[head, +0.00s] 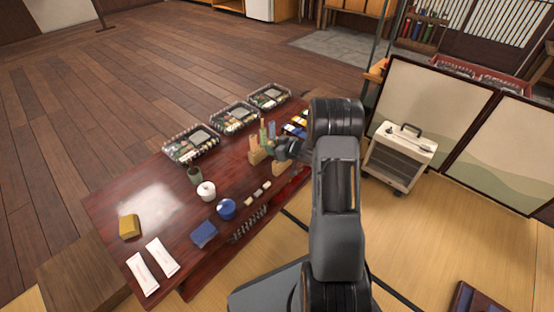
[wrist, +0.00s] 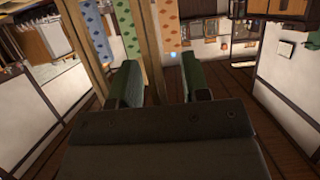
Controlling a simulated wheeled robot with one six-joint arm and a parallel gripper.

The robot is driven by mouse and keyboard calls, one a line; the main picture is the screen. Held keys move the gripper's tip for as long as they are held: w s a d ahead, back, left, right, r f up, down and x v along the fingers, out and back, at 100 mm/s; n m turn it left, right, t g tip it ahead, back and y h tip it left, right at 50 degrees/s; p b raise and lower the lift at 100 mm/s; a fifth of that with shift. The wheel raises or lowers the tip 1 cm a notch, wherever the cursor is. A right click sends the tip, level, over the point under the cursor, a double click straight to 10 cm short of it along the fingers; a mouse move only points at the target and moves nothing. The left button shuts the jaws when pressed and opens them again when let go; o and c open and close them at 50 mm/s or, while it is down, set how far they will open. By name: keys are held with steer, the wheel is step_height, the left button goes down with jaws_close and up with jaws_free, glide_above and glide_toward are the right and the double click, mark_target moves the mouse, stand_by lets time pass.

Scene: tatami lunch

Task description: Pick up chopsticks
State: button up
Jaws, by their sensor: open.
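My gripper (head: 284,149) is over the far right half of the low dark red table, beside an upright group of thin strips (head: 263,136) in a small wooden block. In the wrist view my gripper (wrist: 160,82) is open, its two dark green fingers apart. A wooden stick (wrist: 151,45) shows in the gap between the fingers; whether it is between or beyond them I cannot tell. Another wooden stick (wrist: 80,40) stands to the left. Blue (wrist: 99,28), green (wrist: 126,32) and orange (wrist: 169,25) patterned strips hang among them. Which are the chopsticks is unclear.
The table (head: 115,205) also holds clear-lidded trays (head: 191,145), a white pot (head: 206,191), a blue pot (head: 226,209), a dark cup (head: 194,174), a yellow block (head: 129,227) and white packets (head: 162,257). A wheeled case (head: 400,155) and folding screen (head: 425,110) stand right.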

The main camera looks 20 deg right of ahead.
jaws_close()
stand_by(0.4)
step_height(320, 180, up, 27)
steer(key=p, duration=1.8)
steer(key=shift+f, duration=0.2)
